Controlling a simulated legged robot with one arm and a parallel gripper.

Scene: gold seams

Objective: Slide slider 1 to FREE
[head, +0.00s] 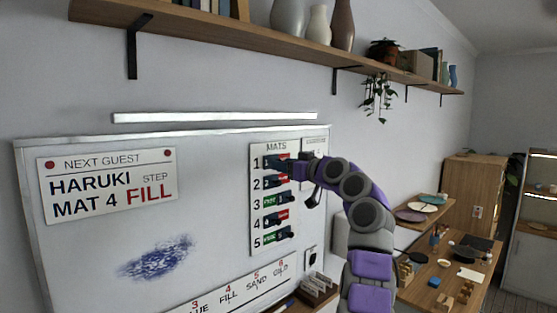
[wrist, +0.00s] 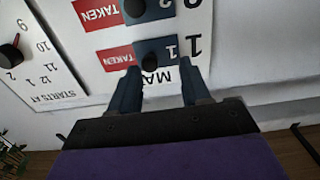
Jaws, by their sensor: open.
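The MATS board (head: 275,148) hangs on the whiteboard with several numbered slider rows. Slider 1 (head: 271,163), the top row, is dark blue with a round black knob (wrist: 152,58). Its red TAKEN label (wrist: 117,58) shows beside the slider in the wrist view, where the board appears upside down. My gripper (wrist: 160,78) is open, its two blue fingers pointing at row 1. The knob lies between the finger lines, around the tips; I cannot tell whether either finger touches it. In the head view my gripper (head: 290,168) partly covers row 1's right end.
Slider 2 (wrist: 145,10), just beyond row 1, also shows red TAKEN. Rows 3 and 5 show green, row 4 red. A STARTS AT dial (wrist: 12,52) is beside the board. A wooden shelf (head: 205,22) runs above; a desk (head: 440,270) stands at right.

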